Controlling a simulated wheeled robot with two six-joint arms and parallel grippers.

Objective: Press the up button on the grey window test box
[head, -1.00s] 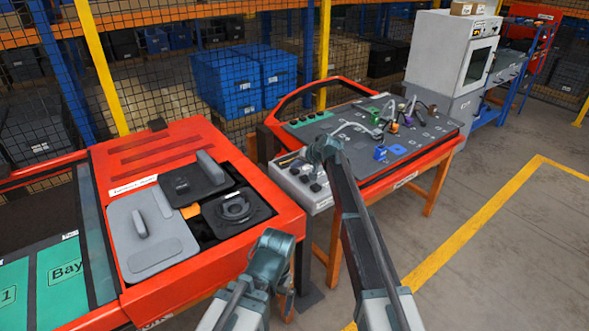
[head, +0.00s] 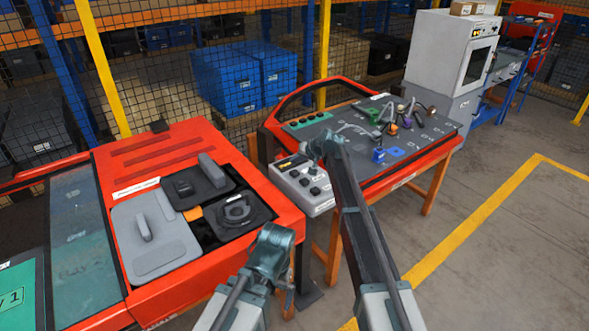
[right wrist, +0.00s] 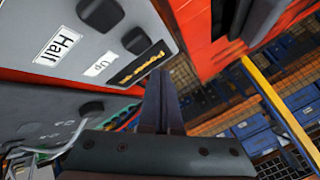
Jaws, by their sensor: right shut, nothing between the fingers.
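The grey window test box (head: 302,188) stands at the left front of the red bench, with dark buttons and a small yellow display on top. In the right wrist view its grey face (right wrist: 30,25) shows the labels "Half" and "Up" (right wrist: 100,66). A black button (right wrist: 136,40) sits beside the "Up" label and the yellow display. My right gripper (head: 312,148) is over the back of the box. Its fingers (right wrist: 160,85) are shut and empty, beside the display, apart from the button as far as I can tell. My left gripper (head: 275,248) is low near the red case's corner, its fingers unclear.
A red case (head: 205,140) with grey and black inserts stands at left, with a glass pane (head: 85,235) beside it. The grey board (head: 400,125) on the red bench holds cables and coloured parts. Mesh fencing stands behind. The floor at right is clear.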

